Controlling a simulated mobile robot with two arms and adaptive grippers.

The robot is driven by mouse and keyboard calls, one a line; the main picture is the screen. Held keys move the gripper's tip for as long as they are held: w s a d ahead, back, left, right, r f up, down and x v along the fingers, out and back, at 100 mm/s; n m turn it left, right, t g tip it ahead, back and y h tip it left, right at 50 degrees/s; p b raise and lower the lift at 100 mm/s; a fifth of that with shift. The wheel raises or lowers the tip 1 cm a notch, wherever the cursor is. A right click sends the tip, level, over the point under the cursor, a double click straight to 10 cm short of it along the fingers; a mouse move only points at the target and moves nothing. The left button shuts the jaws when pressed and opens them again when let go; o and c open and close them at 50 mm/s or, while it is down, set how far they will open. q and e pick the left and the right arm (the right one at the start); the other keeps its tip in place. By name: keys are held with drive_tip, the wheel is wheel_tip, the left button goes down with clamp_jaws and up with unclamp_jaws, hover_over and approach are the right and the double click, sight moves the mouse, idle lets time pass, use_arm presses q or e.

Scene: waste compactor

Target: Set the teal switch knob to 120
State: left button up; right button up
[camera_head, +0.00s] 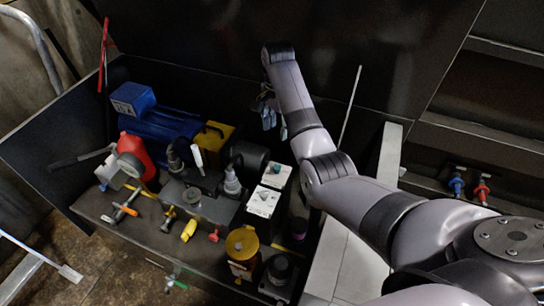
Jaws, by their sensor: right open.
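My right arm reaches in from the lower right across the machine bay. Its gripper (270,114) hangs at the far end, close to the dark back panel and above the equipment. It is small and dim here, but its fingers look apart with nothing held between them. My left gripper is not in view.
The bay holds a blue motor (160,128), a red container (135,155), white-topped boxes (264,200) and a yellow-brown canister (241,245). A thin upright rod (350,108) stands right of my gripper. Blue (457,185) and red (481,191) fittings sit at the right.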

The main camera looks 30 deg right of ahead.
hover_over(277, 167)
wheel_tip(277, 167, down, 4)
drive_tip(key=f, duration=0.1)
wheel_tip(277, 167, down, 4)
drive_tip(key=shift+r, duration=0.25)
wheel_tip(277, 167, down, 5)
drive_tip(key=shift+d+b, duration=0.1)
drive_tip(key=shift+b, duration=0.3)
drive_tip(key=shift+f+b, duration=0.3)
drive_tip(key=shift+f, duration=1.1)
drive_tip(key=c, duration=0.5)
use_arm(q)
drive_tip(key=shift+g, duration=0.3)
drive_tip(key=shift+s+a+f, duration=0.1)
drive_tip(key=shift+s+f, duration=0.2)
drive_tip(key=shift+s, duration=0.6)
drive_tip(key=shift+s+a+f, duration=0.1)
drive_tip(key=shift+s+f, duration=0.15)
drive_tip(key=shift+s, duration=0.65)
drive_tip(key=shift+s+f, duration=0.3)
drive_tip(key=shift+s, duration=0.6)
use_arm(e)
clamp_jaws()
